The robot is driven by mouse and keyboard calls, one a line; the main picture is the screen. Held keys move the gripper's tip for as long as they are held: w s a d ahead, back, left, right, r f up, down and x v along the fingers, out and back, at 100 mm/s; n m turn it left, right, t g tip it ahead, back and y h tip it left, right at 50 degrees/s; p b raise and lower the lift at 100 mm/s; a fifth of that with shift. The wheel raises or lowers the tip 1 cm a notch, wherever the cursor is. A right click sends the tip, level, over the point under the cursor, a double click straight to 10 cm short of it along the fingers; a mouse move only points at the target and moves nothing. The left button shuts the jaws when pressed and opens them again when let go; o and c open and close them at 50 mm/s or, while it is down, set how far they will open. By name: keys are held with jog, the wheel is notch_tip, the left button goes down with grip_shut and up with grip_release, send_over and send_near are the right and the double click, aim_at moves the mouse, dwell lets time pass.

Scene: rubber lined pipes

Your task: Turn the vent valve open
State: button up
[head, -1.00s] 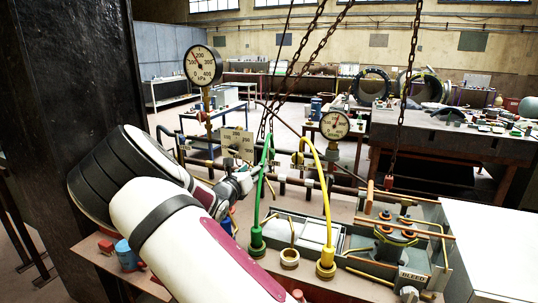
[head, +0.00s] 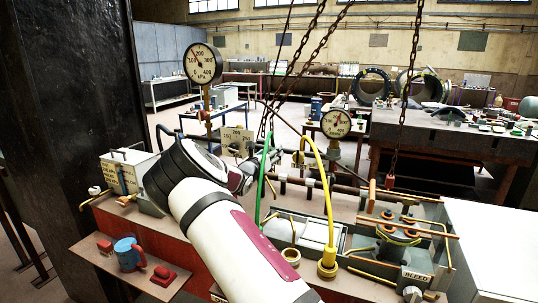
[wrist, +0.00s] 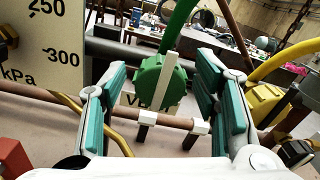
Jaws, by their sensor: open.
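The vent valve (wrist: 160,85) is a green knob with a white bar across its face, seen in the wrist view. The bar stands nearly upright, leaning slightly right. A label reading partly "VENT" (wrist: 133,100) is behind it, half covered. My gripper (wrist: 163,78) is open, with one teal-padded finger to each side of the knob and a visible gap on both sides. I cannot tell how deep the knob is between the fingers. In the head view my gripper (head: 246,172) is beside the green hose, and the valve cannot be made out there.
A yellow valve (wrist: 265,103) and yellow hose are on the right. A scale plate (wrist: 40,45) is on the left. Two dial gauges, left (head: 203,63) and right (head: 336,124), stand above the pipes. A blue mug (head: 129,253) and the bleed fitting (head: 400,235) stand at the front.

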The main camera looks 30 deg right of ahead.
jog(key=c, duration=1.2)
jog(key=shift+o, duration=0.2)
jog(key=shift+n, duration=0.4)
jog(key=n, duration=0.3)
jog(key=shift+n, duration=0.4)
jog(key=n, duration=0.4)
jog(key=shift+f+b, duration=0.1)
jog(key=shift+b, duration=0.3)
jog(key=n, duration=0.5)
jog(key=shift+a+b, duration=0.1)
jog(key=shift+b, duration=0.25)
jog(key=n, duration=0.4)
jog(key=shift+b, duration=0.35)
jog(key=shift+n, duration=0.3)
